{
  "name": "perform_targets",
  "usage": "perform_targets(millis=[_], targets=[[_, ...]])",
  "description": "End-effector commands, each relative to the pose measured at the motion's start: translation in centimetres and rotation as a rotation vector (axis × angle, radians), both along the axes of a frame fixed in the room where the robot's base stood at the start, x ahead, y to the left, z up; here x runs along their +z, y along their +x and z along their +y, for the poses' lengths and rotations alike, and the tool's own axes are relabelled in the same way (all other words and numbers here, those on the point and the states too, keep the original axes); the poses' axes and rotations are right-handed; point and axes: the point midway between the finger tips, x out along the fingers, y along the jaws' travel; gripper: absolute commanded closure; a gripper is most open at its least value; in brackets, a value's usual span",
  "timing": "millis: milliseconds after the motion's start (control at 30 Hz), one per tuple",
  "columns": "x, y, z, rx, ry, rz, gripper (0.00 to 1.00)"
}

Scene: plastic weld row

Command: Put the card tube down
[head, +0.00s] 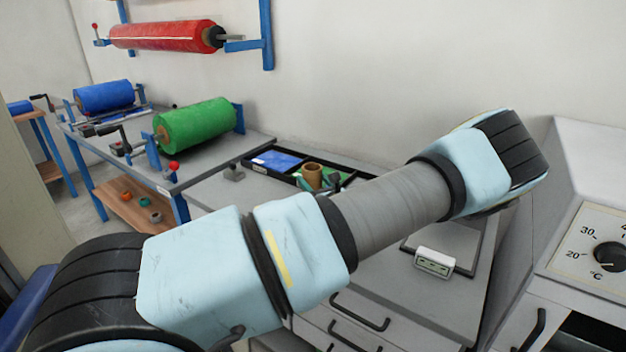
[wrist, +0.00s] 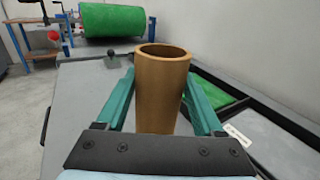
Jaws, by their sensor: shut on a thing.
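The card tube (wrist: 160,95) is a brown, open-topped cylinder, upright in the wrist view. My gripper (wrist: 158,100) has its two green fingers on either side of the tube and is shut on it. In the head view the card tube (head: 313,176) shows small near the black-edged tray, with part of my gripper (head: 328,184) beside it; my arm hides much of the area. The tube's lower end is hidden behind the gripper body, so I cannot tell whether it touches the grey worktop (wrist: 85,88).
The black-edged tray (head: 247,160) holds blue and green sheets. A small grey knobbed block (head: 234,173) stands left of it. A green roll (head: 195,125) and blue roll (head: 104,97) are on the bench behind.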

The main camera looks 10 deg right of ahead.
Motion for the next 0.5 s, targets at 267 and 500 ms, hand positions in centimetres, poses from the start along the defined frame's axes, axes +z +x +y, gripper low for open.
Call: perform_targets(millis=[267, 500], targets=[[-0.27, -0.01, 0.00, 0.000, 0.000, 0.000, 0.15], [-0.25, 0.00, 0.00, 0.000, 0.000, 0.000, 0.01]])
